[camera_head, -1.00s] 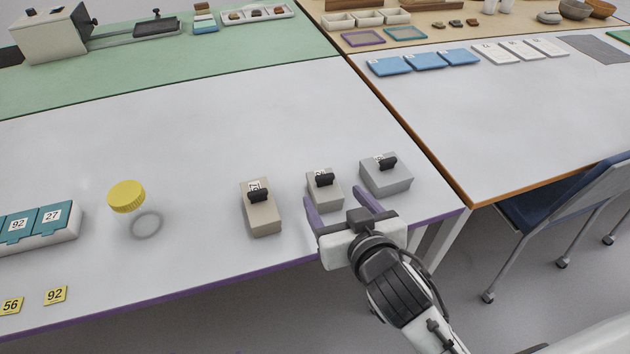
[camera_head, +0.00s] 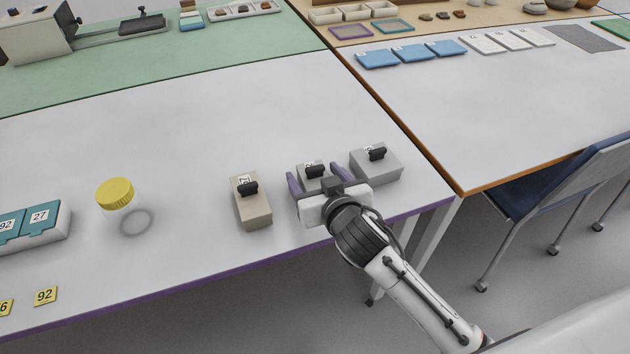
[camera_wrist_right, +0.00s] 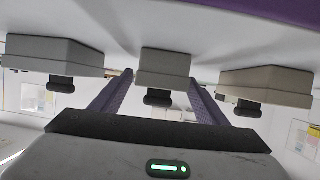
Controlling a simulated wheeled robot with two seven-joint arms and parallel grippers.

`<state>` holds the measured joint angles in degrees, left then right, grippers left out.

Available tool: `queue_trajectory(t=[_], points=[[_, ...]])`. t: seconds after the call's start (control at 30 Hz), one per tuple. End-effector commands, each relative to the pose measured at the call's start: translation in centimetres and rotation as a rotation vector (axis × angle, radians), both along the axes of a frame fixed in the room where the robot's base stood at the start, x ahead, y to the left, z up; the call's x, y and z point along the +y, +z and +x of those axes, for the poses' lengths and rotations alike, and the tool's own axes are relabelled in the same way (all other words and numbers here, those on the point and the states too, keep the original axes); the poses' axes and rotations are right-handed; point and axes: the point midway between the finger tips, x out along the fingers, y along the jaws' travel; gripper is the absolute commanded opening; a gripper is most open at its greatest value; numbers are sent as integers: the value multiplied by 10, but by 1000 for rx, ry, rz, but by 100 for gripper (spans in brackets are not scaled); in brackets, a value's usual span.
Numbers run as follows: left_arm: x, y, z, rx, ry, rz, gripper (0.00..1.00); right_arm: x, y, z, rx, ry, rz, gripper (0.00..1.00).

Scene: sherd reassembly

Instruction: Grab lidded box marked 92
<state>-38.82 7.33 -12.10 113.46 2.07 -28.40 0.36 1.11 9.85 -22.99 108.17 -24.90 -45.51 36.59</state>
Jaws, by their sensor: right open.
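Three lidded boxes with black handles stand in a row near the table's front edge: a beige one (camera_head: 253,208), a middle grey one (camera_head: 313,184) and a lighter grey one (camera_head: 378,166). Each has a small white label partly behind its handle; I cannot read 92 on any of them for sure. My right gripper (camera_head: 316,180) is open, its purple fingers on either side of the middle box. In the right wrist view, upside down, the middle box (camera_wrist_right: 165,66) lies between the fingertips (camera_wrist_right: 161,82), with the other two boxes outside them. My left gripper is not in view.
A yellow-lidded jar (camera_head: 116,194) stands to the left. A teal-lidded case (camera_head: 40,240) marked 92 and 27 and yellow number cards (camera_head: 45,296) lie at the far left. The table (camera_head: 190,130) behind the boxes is clear. A blue chair (camera_head: 550,185) is at right.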

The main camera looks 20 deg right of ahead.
Motion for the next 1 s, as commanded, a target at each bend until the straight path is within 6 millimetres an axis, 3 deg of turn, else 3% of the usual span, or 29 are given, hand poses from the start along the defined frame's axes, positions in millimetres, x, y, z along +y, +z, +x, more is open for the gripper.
queue_trajectory(t=[0.07,0.3,0.6,1.0], points=[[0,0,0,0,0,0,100,0,0,0,0,0,0,63],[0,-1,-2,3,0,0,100,0,0,0,0,0,0,22],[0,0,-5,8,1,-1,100,0,7,0,-4,1,1,21],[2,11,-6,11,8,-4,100,0,83,1,-7,0,2,21]])
